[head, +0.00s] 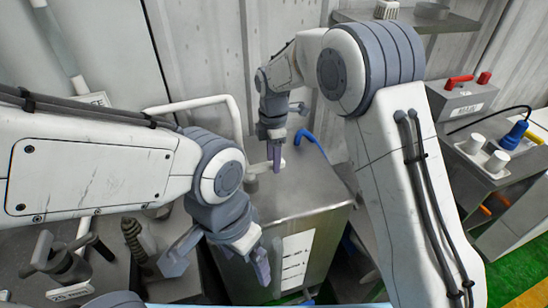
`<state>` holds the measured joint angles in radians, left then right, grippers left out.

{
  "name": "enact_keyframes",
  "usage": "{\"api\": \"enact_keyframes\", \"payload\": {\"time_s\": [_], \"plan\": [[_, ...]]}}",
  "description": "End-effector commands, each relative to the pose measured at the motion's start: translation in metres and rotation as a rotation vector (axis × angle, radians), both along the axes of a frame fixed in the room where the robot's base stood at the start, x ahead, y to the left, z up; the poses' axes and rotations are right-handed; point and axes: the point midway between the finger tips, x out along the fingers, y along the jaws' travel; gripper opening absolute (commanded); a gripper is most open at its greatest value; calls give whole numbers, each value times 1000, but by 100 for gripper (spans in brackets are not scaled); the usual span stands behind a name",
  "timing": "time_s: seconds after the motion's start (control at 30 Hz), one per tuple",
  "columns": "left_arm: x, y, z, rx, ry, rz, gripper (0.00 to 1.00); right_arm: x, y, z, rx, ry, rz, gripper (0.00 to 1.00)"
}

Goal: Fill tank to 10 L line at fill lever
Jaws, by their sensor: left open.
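A grey metal tank-like box (318,197) stands in the middle of the head view, with a white printed label (296,258) on its front; its text is too small to read. A blue curved handle (311,141) rises behind its top. A pale lever-like fitting (262,168) sits at the box's back left; I cannot tell which is the fill lever. No 10 L line or liquid level can be made out. My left gripper (218,264) is open and empty, in front of the box's left side. My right gripper (275,150) points down by the pale fitting; its jaw state and any contact are unclear.
A white bent pipe (205,102) rises behind my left arm. A T-handled fitting (58,262) and a dark ribbed part (137,238) stand at the lower left. At right, a grey box (462,100) has red handles, near a blue plug (514,134). Green floor shows lower right.

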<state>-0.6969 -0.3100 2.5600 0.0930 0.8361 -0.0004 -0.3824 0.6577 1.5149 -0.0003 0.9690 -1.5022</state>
Motion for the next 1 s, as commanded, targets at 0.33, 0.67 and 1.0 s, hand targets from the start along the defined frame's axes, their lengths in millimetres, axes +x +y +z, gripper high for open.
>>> {"api": "enact_keyframes", "payload": {"time_s": [0.33,0.67,1.0], "plan": [[0,0,0,0,0,0,89,0,0,1,0,-1,0,0],[0,0,0,0,0,0,89,0,0,1,0,-1,0,0],[0,0,0,0,0,0,89,0,0,1,1,-2,0,0]]}}
